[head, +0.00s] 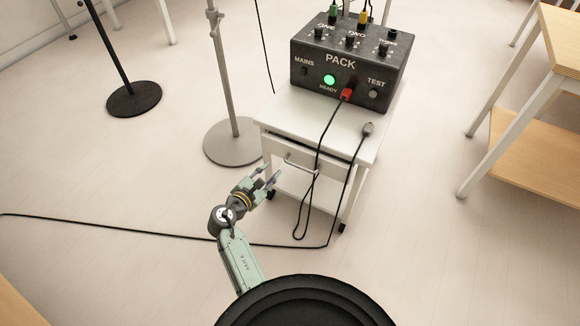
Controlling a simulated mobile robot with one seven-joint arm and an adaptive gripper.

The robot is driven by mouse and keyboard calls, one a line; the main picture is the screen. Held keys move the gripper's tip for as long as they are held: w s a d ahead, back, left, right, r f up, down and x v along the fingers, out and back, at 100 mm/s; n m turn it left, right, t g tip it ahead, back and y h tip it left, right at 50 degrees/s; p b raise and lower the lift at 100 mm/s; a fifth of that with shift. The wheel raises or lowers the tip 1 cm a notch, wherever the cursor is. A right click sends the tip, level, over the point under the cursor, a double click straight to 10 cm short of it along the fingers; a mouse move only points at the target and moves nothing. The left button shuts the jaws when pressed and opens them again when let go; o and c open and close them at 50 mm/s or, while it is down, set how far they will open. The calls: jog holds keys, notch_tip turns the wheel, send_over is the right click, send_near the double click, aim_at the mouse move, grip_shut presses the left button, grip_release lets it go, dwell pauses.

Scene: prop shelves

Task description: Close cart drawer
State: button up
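A small white cart (363,149) stands right of centre in the head view. Its drawer (328,174) has a pale front with a metal bar handle (301,164) facing me. A dark gap shows between the drawer front and the cart top, and the front seems to stand out a little; how far is hard to tell. My gripper (271,176) is just left of the drawer front, near the handle and seemingly apart from it. Its fingers are spread with nothing seen between them. A hanging black cable crosses the drawer front's right part.
A black PACK box (340,75) with a lit green button sits on the cart. Its cables (313,165) hang down the front, and one runs left across the floor. A grey stand base (232,142) is close left of the cart. A wooden table (540,134) stands right.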

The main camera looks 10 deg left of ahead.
aim_at(295, 165)
jog(key=s+d+f+m+b, duration=0.1)
jog(key=d+f+m+b, duration=0.2)
jog(key=m, duration=0.9)
jog(key=shift+t, duration=0.3)
jog(key=p+x, duration=0.1)
jog(key=x, duration=0.4)
jog(key=d+p+x, duration=0.1)
jog(key=x, duration=0.4)
jog(key=shift+w+d+p, duration=0.15)
jog(key=shift+d+p, duration=0.05)
jog(key=shift+p, duration=0.15)
jog(key=shift+c, duration=0.2)
grip_shut()
